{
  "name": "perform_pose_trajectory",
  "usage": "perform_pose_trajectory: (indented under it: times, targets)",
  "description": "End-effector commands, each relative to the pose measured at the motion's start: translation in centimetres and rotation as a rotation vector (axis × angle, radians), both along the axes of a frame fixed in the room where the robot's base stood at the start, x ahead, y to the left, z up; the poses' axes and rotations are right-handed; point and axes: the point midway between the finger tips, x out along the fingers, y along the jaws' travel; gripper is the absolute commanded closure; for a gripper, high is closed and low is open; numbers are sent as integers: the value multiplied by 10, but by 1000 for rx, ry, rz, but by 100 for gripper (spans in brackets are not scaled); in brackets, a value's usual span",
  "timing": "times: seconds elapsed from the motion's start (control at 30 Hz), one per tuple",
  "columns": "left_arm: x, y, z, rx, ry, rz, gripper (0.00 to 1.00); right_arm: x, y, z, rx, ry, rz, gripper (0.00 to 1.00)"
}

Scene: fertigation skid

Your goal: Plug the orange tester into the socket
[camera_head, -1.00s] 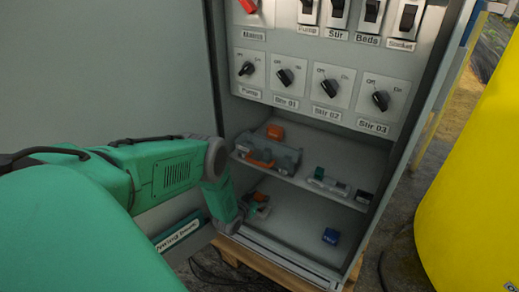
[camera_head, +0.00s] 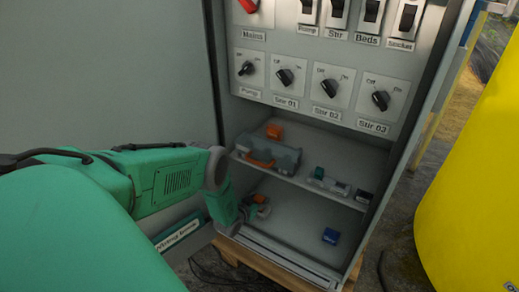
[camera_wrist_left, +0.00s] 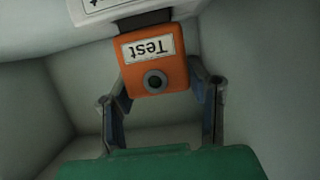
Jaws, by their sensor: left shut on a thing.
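The orange tester (camera_wrist_left: 150,58), with a "Test" label upside down and a dark round spot on its face, is between the fingers of my left gripper (camera_wrist_left: 160,92) in the left wrist view. The gripper is shut on it. A pale labelled block (camera_wrist_left: 110,8), which looks like the socket, is directly above, with a dark strip between them. I cannot tell whether the tester is plugged in. In the head view, my left gripper (camera_head: 250,209) is low in the cabinet, at the left of its bottom compartment, with a bit of the tester (camera_head: 259,198) showing. My right gripper is out of view.
The cabinet shelf (camera_head: 300,173) above holds a grey toolbox (camera_head: 275,155), an orange block (camera_head: 274,131) and small modules (camera_head: 328,182). A blue block (camera_head: 331,236) lies on the cabinet floor at right. Switches and knobs (camera_head: 330,87) fill the panel above. A yellow tank (camera_head: 475,190) stands at right.

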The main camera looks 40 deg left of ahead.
Motion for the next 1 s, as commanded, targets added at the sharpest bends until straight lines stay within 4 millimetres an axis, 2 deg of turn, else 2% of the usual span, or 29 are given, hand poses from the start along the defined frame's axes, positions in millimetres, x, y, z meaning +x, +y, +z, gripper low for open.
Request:
perform_pose_trajectory:
  times: [0.23,0.27,0.3,0.73,0.87,1.0]
  targets:
    - [0,0,-1,0,-1,0,89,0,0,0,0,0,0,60]
    - [0,0,-1,0,-1,0,47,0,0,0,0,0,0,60]
    - [0,0,-1,0,-1,0,33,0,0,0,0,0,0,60]
    - [-4,-1,0,-1,0,0,33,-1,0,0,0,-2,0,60]
    - [-17,-3,4,-3,3,1,33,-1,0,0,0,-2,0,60]
    - [-39,-8,12,-2,4,0,33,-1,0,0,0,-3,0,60]
